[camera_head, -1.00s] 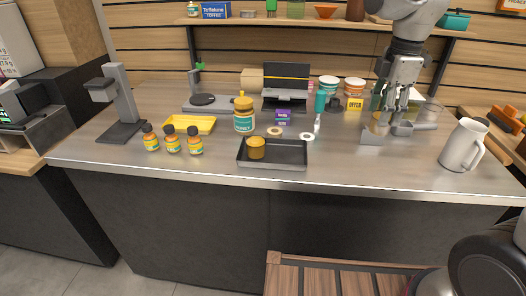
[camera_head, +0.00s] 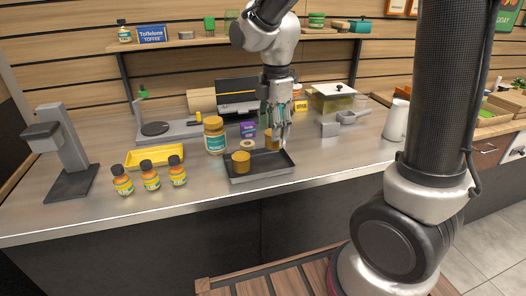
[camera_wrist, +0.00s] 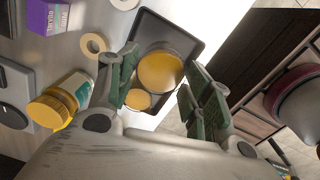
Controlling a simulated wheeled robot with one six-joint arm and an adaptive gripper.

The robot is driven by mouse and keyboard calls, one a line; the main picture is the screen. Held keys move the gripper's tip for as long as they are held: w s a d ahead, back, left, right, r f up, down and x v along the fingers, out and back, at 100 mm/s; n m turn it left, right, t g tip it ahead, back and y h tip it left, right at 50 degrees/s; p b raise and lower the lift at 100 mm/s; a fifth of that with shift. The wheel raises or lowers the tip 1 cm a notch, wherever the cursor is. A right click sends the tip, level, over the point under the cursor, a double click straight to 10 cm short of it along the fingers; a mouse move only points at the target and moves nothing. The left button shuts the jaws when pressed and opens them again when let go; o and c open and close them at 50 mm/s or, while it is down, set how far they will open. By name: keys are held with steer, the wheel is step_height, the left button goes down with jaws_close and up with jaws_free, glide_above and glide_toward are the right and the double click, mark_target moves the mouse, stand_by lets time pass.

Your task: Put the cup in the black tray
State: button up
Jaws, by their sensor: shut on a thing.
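My gripper (camera_head: 280,132) is shut on a round amber cup (camera_head: 271,141), just above or at the rear right part of the black tray (camera_head: 262,177). Whether the cup touches the tray floor cannot be told. In the wrist view the held cup (camera_wrist: 161,71) sits between the green finger pads, with the tray (camera_wrist: 190,40) behind it. A second amber cup (camera_head: 241,164) stands inside the tray at its left; it also shows, partly covered, in the wrist view (camera_wrist: 138,100).
A jar with a yellow lid (camera_head: 214,137) stands left of the tray, close behind it. Several small orange bottles (camera_head: 150,177) and a yellow tray (camera_head: 155,157) are farther left. A purple box (camera_head: 248,129) and pale rings are behind. A white pitcher (camera_head: 395,120) stands right.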

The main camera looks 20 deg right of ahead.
mark_target(273, 144)
step_height(273, 144, down, 6)
steer(key=shift+r, duration=0.15)
stand_by(0.3)
steer(key=o, duration=1.1)
